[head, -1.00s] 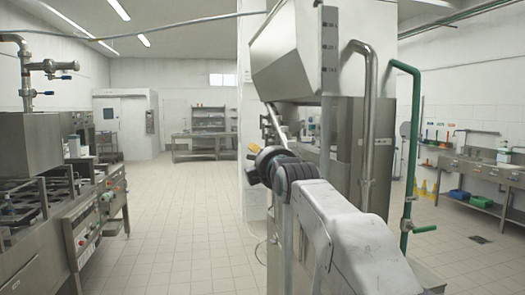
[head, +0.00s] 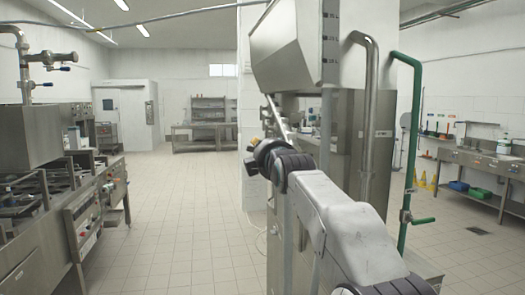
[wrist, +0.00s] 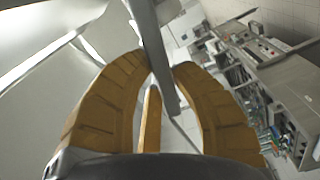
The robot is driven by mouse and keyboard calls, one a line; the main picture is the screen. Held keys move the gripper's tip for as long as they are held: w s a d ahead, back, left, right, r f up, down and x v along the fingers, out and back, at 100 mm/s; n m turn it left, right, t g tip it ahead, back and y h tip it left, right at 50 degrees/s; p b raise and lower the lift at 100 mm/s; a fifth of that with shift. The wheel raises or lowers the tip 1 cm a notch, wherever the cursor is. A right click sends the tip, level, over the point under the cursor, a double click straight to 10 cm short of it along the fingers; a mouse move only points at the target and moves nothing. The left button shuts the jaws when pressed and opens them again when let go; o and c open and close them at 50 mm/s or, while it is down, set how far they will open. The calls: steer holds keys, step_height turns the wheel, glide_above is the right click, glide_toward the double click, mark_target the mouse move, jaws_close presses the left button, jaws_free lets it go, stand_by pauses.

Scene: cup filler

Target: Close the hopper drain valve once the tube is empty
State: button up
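The steel hopper (head: 285,50) hangs at the upper middle of the head view, with a marked level strip (head: 330,45) on its near edge. I cannot tell the liquid level. A slanted steel bar (head: 275,115) is below the hopper. My gripper (head: 256,143) is beside its lower end, mostly hidden by my wrist. In the wrist view, the tan fingers (wrist: 168,68) lie on both sides of a grey bar (wrist: 160,50), tips close to it. Whether they touch or clamp it is unclear. A green pipe has a green lever (head: 424,220), pointing right. Which handle is the drain valve is unclear.
A steel upright pipe (head: 370,110) stands right of my arm. A stove counter (head: 60,210) lines the left side, and a sink counter (head: 485,165) stands at the right. The tiled floor (head: 185,220) between the stove and the hopper is clear.

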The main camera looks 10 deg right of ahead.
jaws_close()
step_height(320, 180, down, 8)
steer(key=d+n+b, duration=0.2)
steer(key=n+b, duration=0.6)
steer(key=n, duration=0.6)
steer(key=shift+d+n, duration=0.15)
steer(key=shift+n, duration=0.25)
steer(key=o, duration=0.7)
jaws_free()
steer(key=shift+r, duration=0.2)
